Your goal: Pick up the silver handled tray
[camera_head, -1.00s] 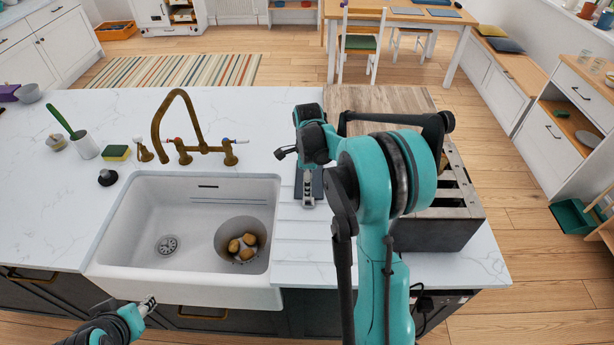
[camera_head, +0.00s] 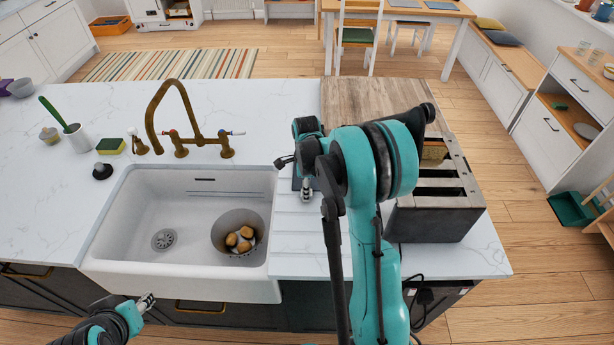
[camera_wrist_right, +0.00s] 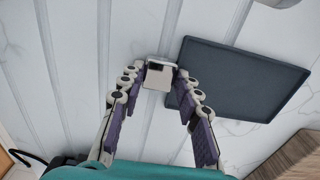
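A flat dark grey tray (camera_wrist_right: 245,78) lies on the white counter in the right wrist view. A small silver piece (camera_wrist_right: 158,76), which looks like its handle, sits beside its left end; the join is hidden. My right gripper (camera_wrist_right: 156,79) points down with its fingers apart, one on each side of the silver piece. I cannot tell whether they touch it. In the head view the tray (camera_head: 297,184) is mostly hidden behind my right gripper (camera_head: 306,190). My left gripper (camera_head: 146,302) is low at the left, in front of the sink; its opening is too small to tell.
A white sink (camera_head: 135,215) with a bowl (camera_head: 226,227) of brown items lies left of the tray. A brass faucet (camera_head: 180,140) stands behind it. A wooden board (camera_head: 355,95) lies behind.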

